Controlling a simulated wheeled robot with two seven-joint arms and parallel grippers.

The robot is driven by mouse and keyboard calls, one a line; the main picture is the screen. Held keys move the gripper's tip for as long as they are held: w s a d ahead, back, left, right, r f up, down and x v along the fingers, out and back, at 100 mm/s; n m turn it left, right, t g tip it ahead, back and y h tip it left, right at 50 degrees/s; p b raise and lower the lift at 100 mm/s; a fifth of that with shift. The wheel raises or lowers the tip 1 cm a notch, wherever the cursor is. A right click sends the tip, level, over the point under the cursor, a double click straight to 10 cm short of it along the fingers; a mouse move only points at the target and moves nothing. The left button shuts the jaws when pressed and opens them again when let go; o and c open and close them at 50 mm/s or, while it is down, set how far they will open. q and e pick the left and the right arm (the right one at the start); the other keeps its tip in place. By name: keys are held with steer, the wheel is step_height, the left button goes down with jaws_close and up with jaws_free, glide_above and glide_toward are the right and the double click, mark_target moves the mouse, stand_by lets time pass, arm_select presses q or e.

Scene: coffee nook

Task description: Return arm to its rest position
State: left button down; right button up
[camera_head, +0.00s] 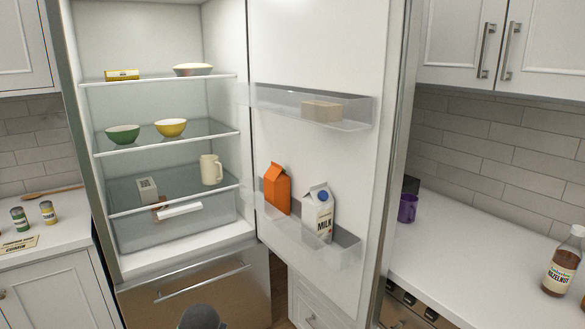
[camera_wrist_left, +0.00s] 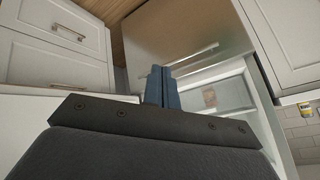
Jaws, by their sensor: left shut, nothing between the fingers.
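My left gripper (camera_wrist_left: 162,90) shows in the left wrist view with its two blue-grey fingers together and nothing between them. It is in front of the lower part of the fridge, whose steel drawer front (camera_wrist_left: 165,45) is behind the fingers. In the head view, a dark rounded part of my own body (camera_head: 200,317) shows at the bottom edge; the left gripper itself does not show there. My right gripper is in neither view.
The fridge door (camera_head: 330,55) stands wide open, with an orange carton (camera_head: 277,190) and a milk carton (camera_head: 318,215) in its lower bin. Shelves hold a green bowl (camera_head: 123,135), a yellow bowl (camera_head: 171,128) and a cream pitcher (camera_head: 211,170). Counters flank the fridge.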

arm_select(q)
steer(key=s+d+f+g+h, duration=0.1)
steer(key=s+f, duration=0.4)
steer(key=s, duration=0.8)
steer(key=s+d+f+g+h, duration=0.1)
steer(key=s+d+f+g, duration=0.2)
steer(key=s, duration=1)
steer(key=s+d+f+g+h, duration=0.1)
steer(key=s+d+f, duration=0.3)
steer(key=s+f, duration=0.4)
steer(key=s+g, duration=0.1)
steer(key=s, duration=0.3)
steer(key=shift+s+f+n+h, duration=0.15)
steer(key=shift+s+n+h, duration=0.15)
steer(key=shift+s+h, duration=0.1)
